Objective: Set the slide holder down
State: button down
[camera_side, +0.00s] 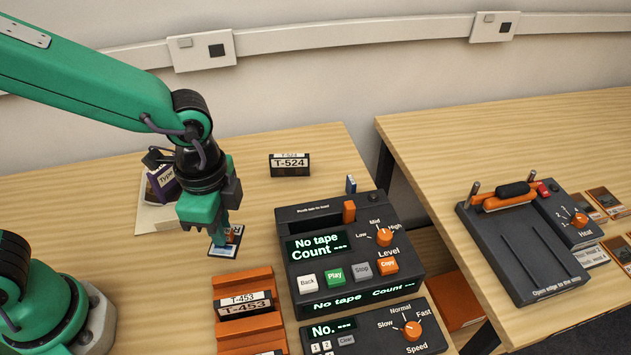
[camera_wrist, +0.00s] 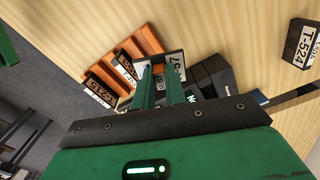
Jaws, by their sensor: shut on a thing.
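The slide holder (camera_side: 231,238) is a small flat dark piece with a pale edge and a coloured picture, at the tips of my gripper (camera_side: 222,226) in the side view. My gripper points down and is shut on it. The holder is low over the bare wood left of the black tape machine; I cannot tell whether it touches the table. In the wrist view my gripper's fingers (camera_wrist: 164,86) reach forward to a piece with a white label (camera_wrist: 175,67), partly hidden by the fingers.
An orange rack (camera_side: 235,284) holding labelled T-453 tapes is just in front. The tape machine (camera_side: 330,215) reads "No tape". A T-524 cassette (camera_side: 289,165) stands behind. A box with a purple item (camera_side: 160,185) is at left. Bare wood lies between them.

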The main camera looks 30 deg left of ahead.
jog(key=shift+m, duration=0.3)
jog(key=shift+s+a+f, duration=0.15)
jog(key=shift+s+a, duration=0.05)
jog(key=shift+s, duration=0.45)
jog(key=shift+s+a+f, duration=0.15)
jog(key=shift+s, duration=0.55)
jog(key=shift+s+a+f, duration=0.15)
jog(key=shift+s+a, duration=0.05)
jog(key=shift+s, duration=0.45)
jog(key=shift+w, duration=0.1)
jog(key=w+a+f, duration=0.4)
jog(key=w+a, duration=0.1)
jog(key=w+a+f, duration=0.3)
jog(key=shift+w, duration=0.25)
jog(key=shift+f, duration=2)
jog(key=shift+f, duration=0.1)
jog(key=c, duration=1.5)
grip_release()
jog(key=shift+o, duration=0.2)
